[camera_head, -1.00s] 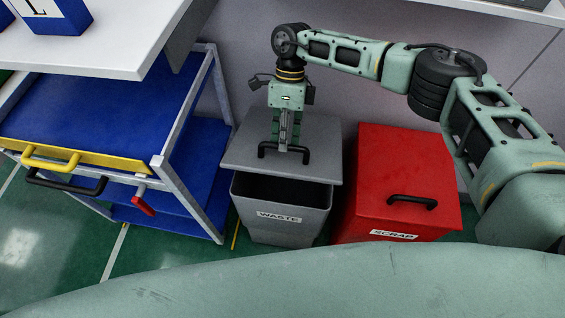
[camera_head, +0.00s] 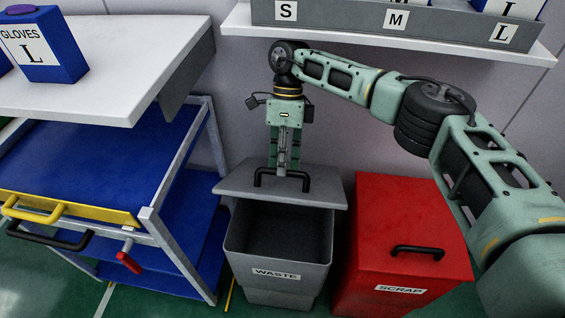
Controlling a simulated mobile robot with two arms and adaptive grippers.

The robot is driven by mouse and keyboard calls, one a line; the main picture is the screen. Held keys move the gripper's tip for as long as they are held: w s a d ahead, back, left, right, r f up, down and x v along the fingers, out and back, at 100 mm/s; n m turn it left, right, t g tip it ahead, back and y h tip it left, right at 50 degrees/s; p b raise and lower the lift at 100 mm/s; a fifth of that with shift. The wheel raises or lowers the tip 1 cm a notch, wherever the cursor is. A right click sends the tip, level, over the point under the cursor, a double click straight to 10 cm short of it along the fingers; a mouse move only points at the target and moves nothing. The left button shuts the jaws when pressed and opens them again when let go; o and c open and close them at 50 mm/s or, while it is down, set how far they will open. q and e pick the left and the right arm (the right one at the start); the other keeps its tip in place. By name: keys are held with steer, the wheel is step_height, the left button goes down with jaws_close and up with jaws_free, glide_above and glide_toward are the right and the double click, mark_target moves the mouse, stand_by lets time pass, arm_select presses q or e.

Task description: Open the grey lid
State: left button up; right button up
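The grey lid (camera_head: 233,186) sits raised and tilted above the grey waste bin (camera_head: 278,290), whose dark inside shows below the lid's front edge. The lid has a black handle (camera_head: 305,178) on top. My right gripper (camera_head: 284,168) points down at the handle, with its fingertips at the handle's bar. The bar and the small view of the fingers hide whether they are closed around it. My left gripper is not in view.
A red scrap bin (camera_head: 405,222) with its lid down stands close on the right. A blue cart (camera_head: 150,225) with yellow and black handles stands on the left. A white table (camera_head: 110,85) and a shelf (camera_head: 370,36) with a grey rack hang over the area.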

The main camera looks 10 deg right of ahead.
steer(key=o, duration=0.3)
steer(key=shift+w+d+f, duration=0.2)
steer(key=shift+w+f, duration=0.15)
steer(key=shift+o, duration=0.2)
steer(key=shift+s+a+r, duration=0.1)
